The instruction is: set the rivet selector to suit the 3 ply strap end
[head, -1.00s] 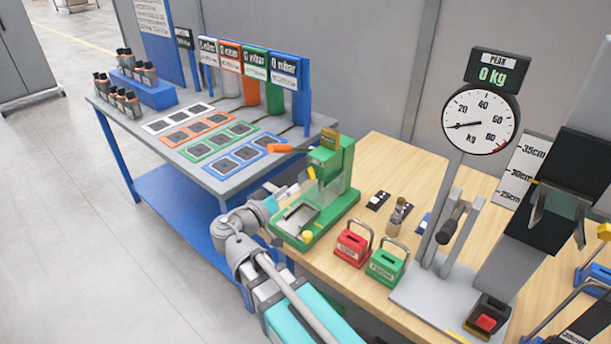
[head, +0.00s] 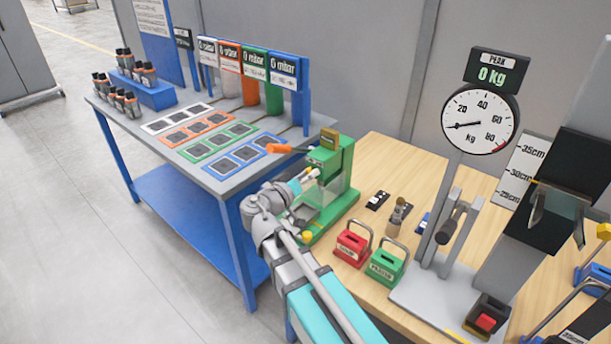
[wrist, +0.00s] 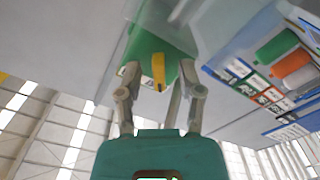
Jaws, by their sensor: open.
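The green press (head: 333,190) stands at the left end of the wooden bench, with an orange handle (head: 280,149), a yellow-brown block on top and a clear guard. My gripper (head: 311,174) is at its front left, tilted up towards it. In the wrist view my gripper (wrist: 160,82) is open, with its fingers apart. A yellow bar (wrist: 158,70) on a green part (wrist: 150,48) shows between the fingers; I cannot tell whether they touch it. It may be the selector, but no setting can be read. A small black piece with white marks (head: 377,200) lies right of the press; its ply is unclear.
A red block (head: 351,248) and a green block (head: 386,266) with handles stand right of the press. The pull tester's dial (head: 479,124) is farther right. A grey-topped blue table (head: 150,145) with coloured pads is behind left. Floor at left is clear.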

